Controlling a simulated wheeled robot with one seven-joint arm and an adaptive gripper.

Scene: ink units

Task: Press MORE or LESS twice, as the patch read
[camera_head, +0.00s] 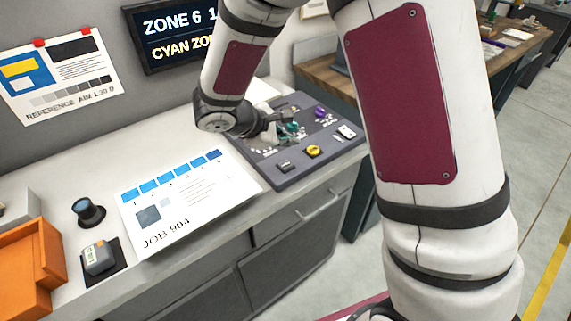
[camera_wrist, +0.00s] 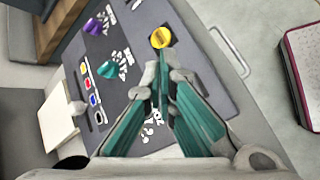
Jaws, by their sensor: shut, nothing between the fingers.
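The dark control panel (camera_head: 290,170) lies on the bench at the centre in the head view. It also fills the middle of the wrist view (camera_wrist: 120,75). On it are a yellow button (camera_head: 313,151), a purple knob (camera_head: 320,112) and a teal knob (camera_head: 292,127). The yellow button shows in the wrist view (camera_wrist: 161,38) just beyond my fingertips. My gripper (camera_wrist: 163,70) is shut and empty, over the panel. The MORE and LESS labels are not readable here. The reading patch device (camera_head: 100,259) sits on its dark pad at the left.
The JOB 904 sheet (camera_head: 185,195) with a row of blue patches lies left of the panel. A dark cylinder (camera_head: 88,212) and orange bins (camera_head: 35,270) stand farther left. A screen (camera_head: 175,32) reads ZONE 6 and CYAN, partly hidden by my arm. A reference sheet (camera_head: 58,75) hangs on the wall.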

